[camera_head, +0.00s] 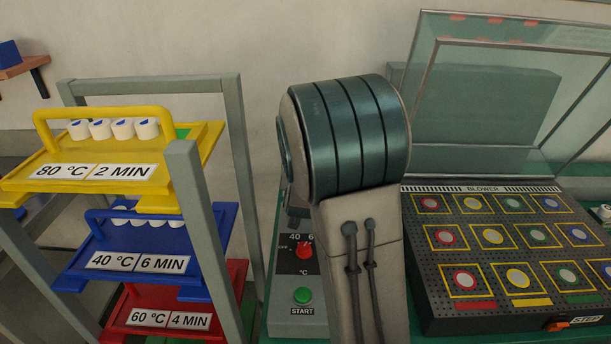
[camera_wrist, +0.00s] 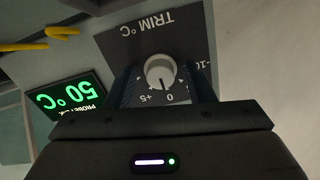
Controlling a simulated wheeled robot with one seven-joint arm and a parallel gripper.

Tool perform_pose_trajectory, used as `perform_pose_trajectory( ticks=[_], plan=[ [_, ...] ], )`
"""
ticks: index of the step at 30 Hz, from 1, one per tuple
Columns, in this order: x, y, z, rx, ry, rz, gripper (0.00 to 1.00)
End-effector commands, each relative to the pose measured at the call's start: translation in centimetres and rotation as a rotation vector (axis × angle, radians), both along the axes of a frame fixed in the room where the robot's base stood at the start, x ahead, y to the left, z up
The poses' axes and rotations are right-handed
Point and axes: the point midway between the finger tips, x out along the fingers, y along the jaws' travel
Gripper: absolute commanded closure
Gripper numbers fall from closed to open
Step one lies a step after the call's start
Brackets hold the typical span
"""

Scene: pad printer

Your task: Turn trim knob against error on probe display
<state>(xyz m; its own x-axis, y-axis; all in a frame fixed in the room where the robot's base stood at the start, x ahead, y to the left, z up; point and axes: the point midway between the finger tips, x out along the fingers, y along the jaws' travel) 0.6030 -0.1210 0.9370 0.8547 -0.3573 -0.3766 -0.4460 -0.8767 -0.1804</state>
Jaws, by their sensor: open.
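In the wrist view, upside down, the trim knob (camera_wrist: 160,72) is a round pale knob on a dark panel lettered TRIM °C. Its scale shows +5, 0 and -10; its mark appears to point near +5 and 0. The probe display (camera_wrist: 72,103) beside it reads 50 °C in green. My gripper (camera_wrist: 165,88) is open, its dark fingers on either side of the knob. I cannot tell whether they touch it. The gripper body hides part of the panel. The gripper, trim knob and probe display are not visible in the head view.
My arm blocks the middle of the head view. A panel left of it has a red temperature knob (camera_head: 303,251) and a green START button (camera_head: 302,296). A rack (camera_head: 232,110) holds yellow, blue and red trays at left. A blower board (camera_head: 480,189) stands at right.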

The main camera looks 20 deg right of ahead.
Motion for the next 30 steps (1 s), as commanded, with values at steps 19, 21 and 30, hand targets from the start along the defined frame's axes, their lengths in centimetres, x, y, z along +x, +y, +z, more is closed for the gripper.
perform_pose_trajectory(
  ticks=[19,21,30],
  plan=[
    [-0.03,-0.02,-0.2,0.051,-0.024,-0.023,0.96],
    [-0.02,-0.02,-0.3,0.082,-0.036,-0.037,0.96],
    [0.0,0.0,-0.47,0.288,-0.125,-0.127,0.96]
  ],
)
